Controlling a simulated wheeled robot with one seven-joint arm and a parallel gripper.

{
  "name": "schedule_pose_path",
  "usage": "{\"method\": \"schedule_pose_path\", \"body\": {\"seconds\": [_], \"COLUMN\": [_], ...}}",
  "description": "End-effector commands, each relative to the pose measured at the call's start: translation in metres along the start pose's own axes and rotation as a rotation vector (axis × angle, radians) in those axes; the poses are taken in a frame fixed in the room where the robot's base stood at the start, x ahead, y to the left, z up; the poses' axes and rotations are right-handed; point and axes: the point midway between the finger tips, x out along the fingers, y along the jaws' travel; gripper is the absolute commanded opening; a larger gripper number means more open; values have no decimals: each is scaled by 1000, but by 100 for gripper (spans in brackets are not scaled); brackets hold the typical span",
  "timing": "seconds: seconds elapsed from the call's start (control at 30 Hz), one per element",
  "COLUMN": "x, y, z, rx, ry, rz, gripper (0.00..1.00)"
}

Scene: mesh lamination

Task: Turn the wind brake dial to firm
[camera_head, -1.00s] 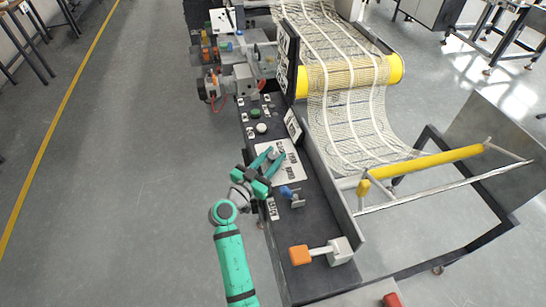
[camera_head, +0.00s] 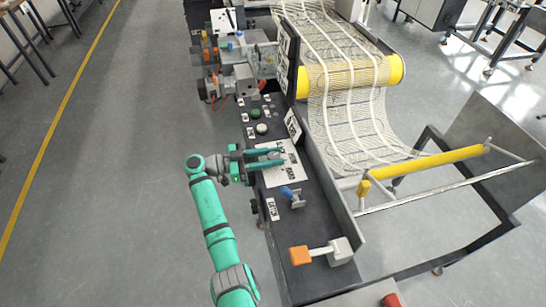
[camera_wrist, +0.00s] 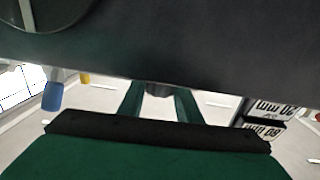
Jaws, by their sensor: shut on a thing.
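The white dial plate (camera_head: 272,174) with dark printed labels lies on the dark control panel. My gripper (camera_head: 280,157) reaches in from the left, its green fingers over the plate's upper part. In the wrist view, my gripper (camera_wrist: 158,100) has its two fingers on either side of a dark dial (camera_wrist: 158,88), shut on it. The fingers hide most of the dial in the head view, so its pointer and current setting cannot be read.
A blue-handled lever (camera_head: 290,193) stands just below the plate, and an orange-handled lever (camera_head: 300,255) lies nearer. A raised rail and the mesh (camera_head: 345,125) are to the right. Floor is open on the left.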

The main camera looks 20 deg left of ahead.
Motion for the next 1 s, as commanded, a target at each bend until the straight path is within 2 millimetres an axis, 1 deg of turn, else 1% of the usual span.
{"method": "schedule_pose_path", "body": {"seconds": [0.2, 0.5, 1.0], "x": [0, 0, 0], "y": [-2, -1, -1], "z": [0, 1, 2], "rx": [-2, -2, -3], "ry": [0, -1, -3], "rz": [120, 222, 249], "gripper": [9, 9, 9]}}
